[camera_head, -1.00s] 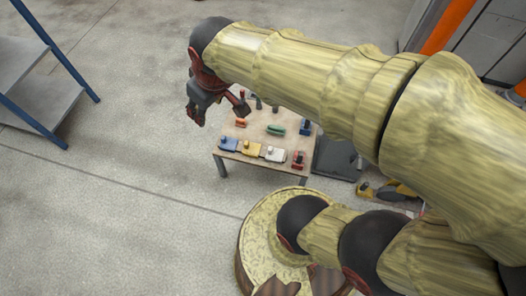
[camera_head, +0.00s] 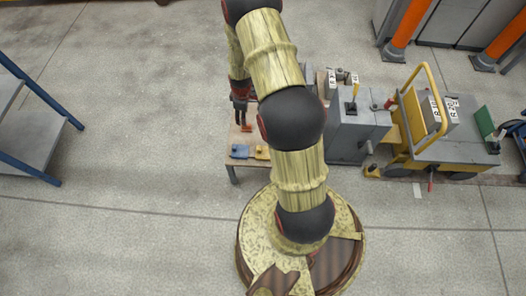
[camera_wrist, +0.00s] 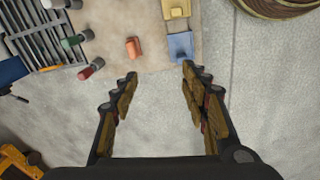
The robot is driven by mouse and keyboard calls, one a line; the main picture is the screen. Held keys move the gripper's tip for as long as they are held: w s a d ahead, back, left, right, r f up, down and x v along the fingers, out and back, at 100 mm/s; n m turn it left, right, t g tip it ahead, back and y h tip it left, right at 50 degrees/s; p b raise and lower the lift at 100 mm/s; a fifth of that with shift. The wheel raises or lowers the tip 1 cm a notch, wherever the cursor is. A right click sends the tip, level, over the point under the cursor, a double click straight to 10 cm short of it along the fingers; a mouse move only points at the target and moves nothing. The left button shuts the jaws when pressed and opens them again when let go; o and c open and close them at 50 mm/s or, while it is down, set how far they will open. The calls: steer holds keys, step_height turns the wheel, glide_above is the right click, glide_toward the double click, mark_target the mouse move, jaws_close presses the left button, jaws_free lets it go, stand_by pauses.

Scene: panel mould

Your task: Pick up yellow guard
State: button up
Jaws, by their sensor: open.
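The yellow guard (camera_head: 262,153) sits on the small table, beside a blue piece (camera_head: 239,151), partly hidden by my arm in the head view. In the wrist view the yellow guard (camera_wrist: 176,9) is at the top edge, partly cut off, just beyond the blue piece (camera_wrist: 181,45). My gripper (camera_head: 240,112) is above the table's left side. In the wrist view my gripper (camera_wrist: 159,75) is open and empty, its fingertips apart from the guard.
An orange piece (camera_wrist: 133,47) lies on the table (camera_wrist: 158,22). A rack with rods (camera_wrist: 45,40) stands at the upper left of the wrist view. A grey machine (camera_head: 352,132) and a yellow cart (camera_head: 425,155) stand right of the table. Floor left of it is clear.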

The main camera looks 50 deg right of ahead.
steer(key=shift+n+g+y, duration=0.3)
steer(key=shift+n+g, duration=0.2)
steer(key=shift+n, duration=0.4)
steer(key=s+f, duration=0.3)
steer(key=f, duration=0.3)
steer(key=s+d+f, duration=0.1)
steer(key=s+f, duration=0.1)
steer(key=f, duration=0.5)
steer(key=s+d+f, duration=0.1)
steer(key=s+f, duration=0.2)
steer(key=f, duration=0.4)
steer(key=shift+s, duration=0.35)
steer(key=f+b, duration=0.1)
steer(key=f, duration=0.3)
steer(key=f+b, duration=0.1)
steer(key=shift+w+d+f+b, duration=0.25)
steer(key=shift+w+f+b, duration=0.05)
steer(key=shift+w+f, duration=0.1)
steer(key=shift+r, duration=0.1)
steer(key=shift+s, duration=0.1)
steer(key=c, duration=0.3)
steer(key=c, duration=0.7)
jaws_close()
